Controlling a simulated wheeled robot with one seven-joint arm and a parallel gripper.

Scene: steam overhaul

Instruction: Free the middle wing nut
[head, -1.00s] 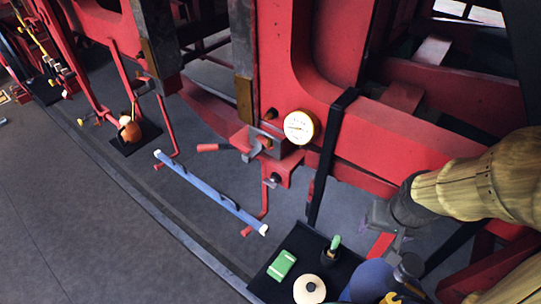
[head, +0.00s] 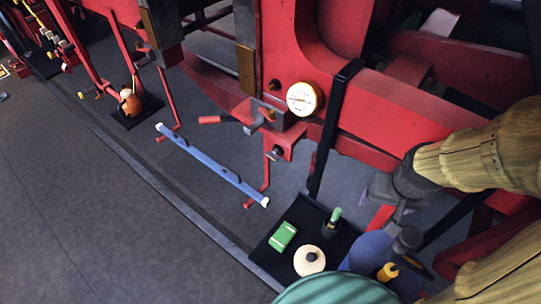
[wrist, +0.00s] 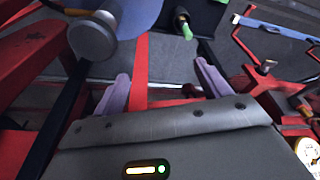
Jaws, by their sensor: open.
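I cannot clearly make out the middle wing nut in either view. A grey clamp-like fitting (head: 268,116) with a red handle sits on the red frame beside a round white gauge (head: 303,98). My gripper (head: 384,198) is at the right in the head view, partly hidden by my wrist, close to a dark upright strap. In the wrist view my gripper (wrist: 162,88) has its two purple fingers spread apart and empty. A red bar (wrist: 142,70) shows in the gap between them, and a small bolt-like knob (wrist: 266,67) stands to their right.
A black mat (head: 285,222) holds a green block (head: 283,237), a cream lidded pot (head: 309,261) and a green-handled tool (head: 334,219).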

